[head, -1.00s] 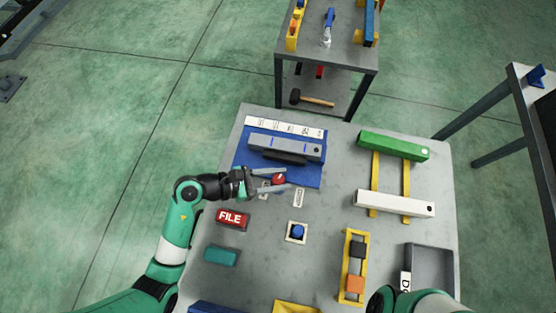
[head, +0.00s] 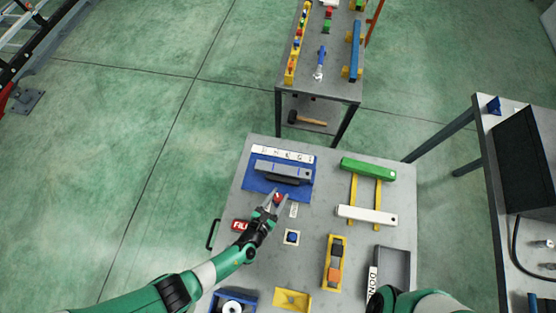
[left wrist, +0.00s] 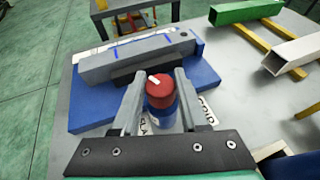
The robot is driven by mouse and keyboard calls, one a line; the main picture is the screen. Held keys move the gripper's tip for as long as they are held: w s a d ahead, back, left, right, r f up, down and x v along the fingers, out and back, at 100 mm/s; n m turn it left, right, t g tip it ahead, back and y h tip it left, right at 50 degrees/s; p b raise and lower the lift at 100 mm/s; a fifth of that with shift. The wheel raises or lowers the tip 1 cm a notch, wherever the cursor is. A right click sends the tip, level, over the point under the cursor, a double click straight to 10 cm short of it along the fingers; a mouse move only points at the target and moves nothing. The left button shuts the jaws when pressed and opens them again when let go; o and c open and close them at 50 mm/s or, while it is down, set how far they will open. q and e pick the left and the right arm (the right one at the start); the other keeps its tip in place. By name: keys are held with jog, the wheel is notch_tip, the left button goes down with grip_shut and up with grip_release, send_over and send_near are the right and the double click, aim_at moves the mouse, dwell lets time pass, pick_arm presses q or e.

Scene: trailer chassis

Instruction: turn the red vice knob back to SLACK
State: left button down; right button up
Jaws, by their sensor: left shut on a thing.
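The red vice knob (left wrist: 159,91) is a round cap with a white pointer line, on a blue stem in front of the vice. It also shows small in the head view (head: 278,197). My left gripper (left wrist: 159,78) is shut on the knob, one finger on each side; it shows in the head view too (head: 277,199). The vice (head: 283,173) has grey jaws on a blue base (left wrist: 90,110) and holds a grey bar. White labels beside the knob are partly hidden by the fingers, and I cannot read SLACK. My right gripper is out of view.
A green beam (head: 368,168) and a white beam (head: 366,215) rest on yellow rails further right.

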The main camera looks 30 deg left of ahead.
pick_arm(q)
jog(key=shift+w+d+r+n+y, duration=0.1)
jog(key=shift+d+n+y, duration=0.15)
jog(key=shift+n+y, duration=0.65)
jog(key=shift+a+n+g+y+b, duration=0.15)
jog(key=shift+n+g+y+b, duration=0.55)
jog(key=shift+n+y, duration=0.75)
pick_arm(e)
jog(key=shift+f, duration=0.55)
pick_arm(q)
jog(key=shift+y, duration=0.25)
jog(key=shift+c, duration=2.1)
grip_release()
jog(key=shift+a, duration=0.1)
